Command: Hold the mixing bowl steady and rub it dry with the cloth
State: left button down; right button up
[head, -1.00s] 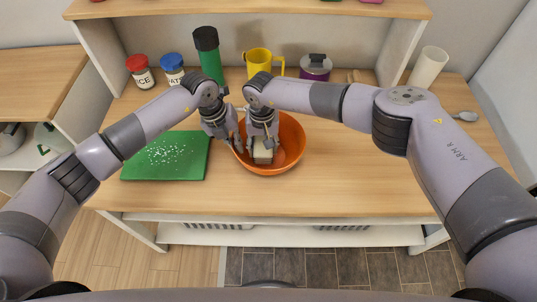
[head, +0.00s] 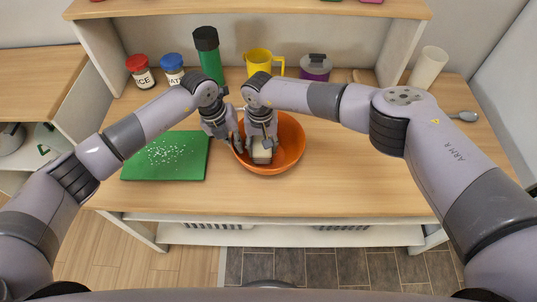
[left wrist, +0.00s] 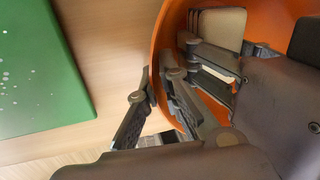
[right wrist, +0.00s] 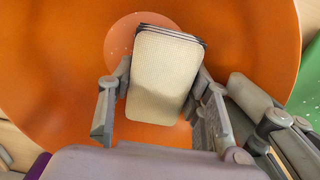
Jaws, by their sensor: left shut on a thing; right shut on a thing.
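The orange mixing bowl (head: 290,150) stands on the wooden counter, right of the green board. My left gripper (head: 236,142) is shut on the bowl's left rim; in the left wrist view its fingers (left wrist: 165,100) sit either side of the orange wall. My right gripper (head: 262,143) is inside the bowl, shut on the folded cream cloth (head: 262,155). In the right wrist view the cloth (right wrist: 165,75) lies between the fingers, against the bowl's inner surface near its round base. A few pale specks show on the orange surface there. The bowl's left side is partly hidden by my grippers.
A green board (head: 165,156) with white bits lies left of the bowl. Behind stand a red-lidded jar (head: 140,70), a blue-lidded jar (head: 172,68), a green bottle (head: 208,55), a yellow jug (head: 258,63) and a purple pot (head: 315,68).

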pick_arm(q)
jog(key=shift+d, duration=0.1)
pick_arm(e)
jog(key=shift+d, duration=2.05)
jog(key=shift+a+r, duration=0.25)
jog(key=shift+a, duration=0.3)
jog(key=shift+a+r, duration=0.25)
jog(key=shift+a, duration=0.3)
notch_tip(320, 180, up, 15)
jog(key=shift+r, duration=0.15)
pick_arm(q)
jog(key=c, duration=1.7)
grip_release()
